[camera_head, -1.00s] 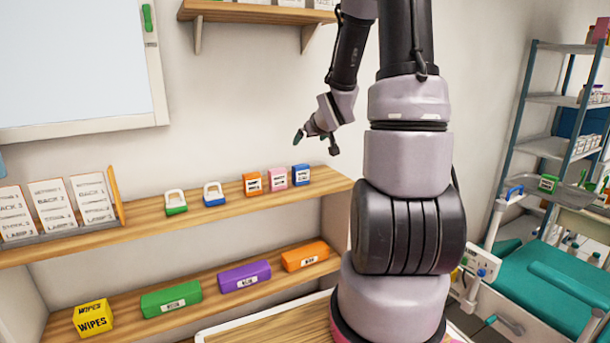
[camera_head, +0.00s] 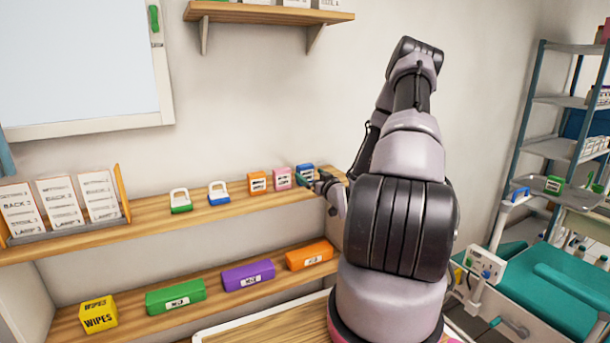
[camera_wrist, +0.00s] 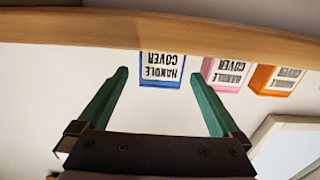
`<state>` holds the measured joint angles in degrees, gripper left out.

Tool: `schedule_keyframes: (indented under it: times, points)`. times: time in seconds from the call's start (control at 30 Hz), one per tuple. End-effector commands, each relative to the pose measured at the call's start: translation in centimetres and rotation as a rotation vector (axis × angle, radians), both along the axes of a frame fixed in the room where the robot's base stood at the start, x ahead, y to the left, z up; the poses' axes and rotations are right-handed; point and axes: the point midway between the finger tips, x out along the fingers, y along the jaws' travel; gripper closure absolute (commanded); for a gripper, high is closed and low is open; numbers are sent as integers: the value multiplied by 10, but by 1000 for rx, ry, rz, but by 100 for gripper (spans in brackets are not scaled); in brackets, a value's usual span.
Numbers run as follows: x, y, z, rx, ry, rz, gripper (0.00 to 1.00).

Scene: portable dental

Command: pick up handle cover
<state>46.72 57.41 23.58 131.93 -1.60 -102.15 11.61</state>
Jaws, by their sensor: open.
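Three small labelled boxes stand in a row at the right end of the upper wooden shelf. The blue handle cover box (camera_head: 305,170) is furthest right, partly hidden by my gripper. The pink handle cover box (camera_head: 282,178) is to its left. The orange box (camera_head: 257,181) is left of that. My gripper (camera_head: 316,181) is open at the shelf's right end, close in front of the blue box. In the upside-down wrist view, the blue box (camera_wrist: 161,70) lies between the lines of the two green fingers. The pink box (camera_wrist: 227,73) and orange box (camera_wrist: 276,80) are outside them.
The upper shelf (camera_head: 150,216) also holds green and blue clasp-like items (camera_head: 218,194) and a card rack (camera_head: 65,235). The lower shelf (camera_head: 215,299) holds orange, purple, green and yellow boxes. A teal dental chair (camera_head: 545,285) is at right.

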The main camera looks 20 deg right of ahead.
Motion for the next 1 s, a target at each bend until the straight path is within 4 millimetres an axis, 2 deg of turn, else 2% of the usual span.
schedule_keyframes:
  times: [0.1, 0.27, 0.6, 0.87, 0.9, 0.97, 1.0]
  points:
    - [16, 0, 0, -2, 0, 0, 0]
    - [27, 1, 1, -1, 0, 0, 0]
    - [72, 4, 3, -1, 1, -1, 0]
    - [75, 4, 2, 0, 3, -1, 0]
    - [75, 4, 2, 0, 3, -1, 4]
    - [75, 4, 2, 0, 3, -1, 27]
    - [75, 4, 2, 0, 3, -1, 42]
